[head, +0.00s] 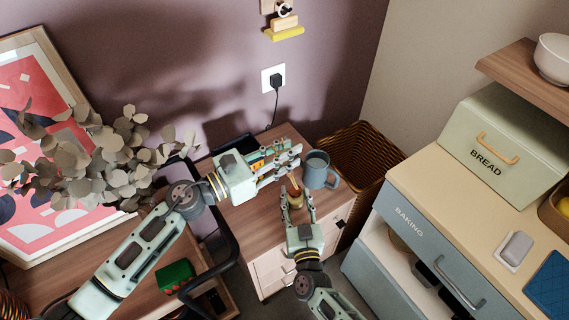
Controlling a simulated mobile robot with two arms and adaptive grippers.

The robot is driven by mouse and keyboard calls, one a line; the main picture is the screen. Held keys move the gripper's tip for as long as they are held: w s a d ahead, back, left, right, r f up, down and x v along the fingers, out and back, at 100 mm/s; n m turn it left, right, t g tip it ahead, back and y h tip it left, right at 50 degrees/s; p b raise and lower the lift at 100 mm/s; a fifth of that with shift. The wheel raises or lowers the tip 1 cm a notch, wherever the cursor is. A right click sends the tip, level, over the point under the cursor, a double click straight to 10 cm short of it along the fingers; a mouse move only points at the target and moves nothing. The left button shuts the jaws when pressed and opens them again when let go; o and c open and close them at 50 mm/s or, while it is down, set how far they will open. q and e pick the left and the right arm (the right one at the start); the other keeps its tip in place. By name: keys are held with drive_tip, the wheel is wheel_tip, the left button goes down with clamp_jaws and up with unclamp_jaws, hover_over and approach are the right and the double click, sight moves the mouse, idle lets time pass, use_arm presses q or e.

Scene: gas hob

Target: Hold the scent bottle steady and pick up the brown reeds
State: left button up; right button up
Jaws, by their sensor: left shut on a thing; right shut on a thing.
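The small amber scent bottle (295,199) stands on the wooden cabinet top. My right gripper (297,197) comes up from below and is shut on the bottle, with a finger on each side. The thin brown reeds (294,180) rise from the bottle's neck towards my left gripper (295,160). My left gripper comes in from the left, above the bottle, and is shut on the reeds. Its fingers hide the upper ends of the reeds. I cannot tell whether the lower ends are still inside the bottle.
A blue-grey mug (316,172) stands close to the right of both grippers. A wicker basket (362,158) is behind it. A dark item and a yellow one lie behind my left gripper. A leafy plant (110,155) is at left. Bare cabinet top (252,222) shows left of the bottle.

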use_arm(q)
drive_tip(key=shift+r, duration=2)
use_arm(e)
drive_tip(key=shift+f, duration=0.1)
drive_tip(key=o, duration=1.4)
